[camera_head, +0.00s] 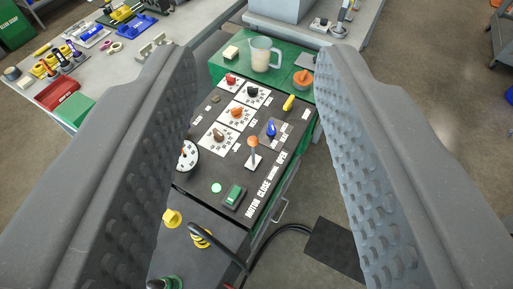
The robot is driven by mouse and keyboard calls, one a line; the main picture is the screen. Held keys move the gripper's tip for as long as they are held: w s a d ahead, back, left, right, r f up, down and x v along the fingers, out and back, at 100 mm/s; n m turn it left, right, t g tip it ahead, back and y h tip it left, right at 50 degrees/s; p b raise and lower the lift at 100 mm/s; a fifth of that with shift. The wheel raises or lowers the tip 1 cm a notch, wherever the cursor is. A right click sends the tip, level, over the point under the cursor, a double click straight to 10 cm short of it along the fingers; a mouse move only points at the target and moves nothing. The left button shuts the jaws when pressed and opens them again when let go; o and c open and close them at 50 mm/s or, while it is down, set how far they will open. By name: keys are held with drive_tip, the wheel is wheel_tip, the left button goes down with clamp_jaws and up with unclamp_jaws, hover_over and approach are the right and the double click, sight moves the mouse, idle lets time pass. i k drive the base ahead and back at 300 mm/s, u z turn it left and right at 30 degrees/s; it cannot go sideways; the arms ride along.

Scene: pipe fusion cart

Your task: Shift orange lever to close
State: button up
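The orange lever (253,143) stands on a white plate on the black control panel (205,170). Its round orange knob tops a pale stem, and the lettering MOTOR CLOSE OPEN runs along the panel edge beside it. My gripper (255,62) is open and empty, with its two grey textured fingers wide apart on either side of the panel in the picture. The lever shows between the fingers, apart from both. The left finger hides part of the panel's left side.
A blue lever (271,129), an orange knob (237,112), a green switch (234,195) and a yellow handle (289,102) sit near the lever. A clear jug (263,54) stands on the green surface behind. A cluttered workbench (128,68) is at left; open floor lies at right.

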sight(252, 140)
drive_tip(key=k, duration=1.15)
drive_tip(key=z, duration=0.55)
drive_tip(key=i, duration=0.65)
drive_tip(key=z, duration=0.3)
drive_tip(key=i, duration=1.6)
drive_tip(key=u, duration=0.6)
